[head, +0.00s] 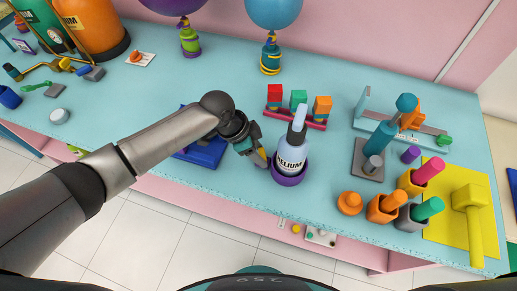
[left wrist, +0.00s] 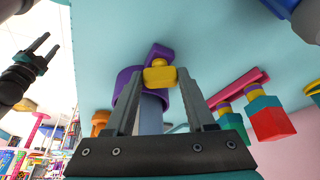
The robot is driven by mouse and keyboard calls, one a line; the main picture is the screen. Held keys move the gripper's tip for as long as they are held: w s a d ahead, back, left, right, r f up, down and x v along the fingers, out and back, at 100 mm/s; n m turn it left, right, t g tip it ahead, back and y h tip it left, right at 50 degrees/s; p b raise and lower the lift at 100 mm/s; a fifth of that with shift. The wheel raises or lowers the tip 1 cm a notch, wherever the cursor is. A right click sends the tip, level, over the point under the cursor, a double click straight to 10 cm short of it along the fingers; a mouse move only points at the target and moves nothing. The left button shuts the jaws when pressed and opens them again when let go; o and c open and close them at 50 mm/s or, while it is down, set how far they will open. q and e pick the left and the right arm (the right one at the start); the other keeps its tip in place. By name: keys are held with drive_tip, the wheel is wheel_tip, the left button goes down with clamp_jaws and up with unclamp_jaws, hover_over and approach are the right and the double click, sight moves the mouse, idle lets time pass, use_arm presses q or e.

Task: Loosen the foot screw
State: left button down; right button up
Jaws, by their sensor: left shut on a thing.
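The foot screw has a yellow knob (left wrist: 159,76) set on a purple foot (left wrist: 128,84). In the head view the purple foot (head: 289,179) rings the bottom of an upright pale bottle (head: 292,155) marked HELIUM. My left gripper (head: 259,158) reaches it from the left, low beside the foot. In the left wrist view its two fingertips (left wrist: 158,73) are shut on the yellow knob, one on each side. My right gripper (left wrist: 43,47) shows at the left of the wrist view, its fingers apart and empty, away from the bottle. It is not in the head view.
A pink rack (head: 297,121) with red, green and orange blocks stands behind the bottle. A blue tray (head: 203,151) lies under my left arm. An orange knob (head: 349,203) and several coloured handles stand at right, beside a yellow mat (head: 446,232). The table's front edge is close.

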use_arm(q)
drive_tip(key=shift+c, duration=1.2)
unclamp_jaws()
drive_tip(key=p+v, duration=0.1)
drive_tip(key=v, duration=1.4)
drive_tip(key=shift+r, duration=0.15)
drive_tip(key=shift+c, duration=0.2)
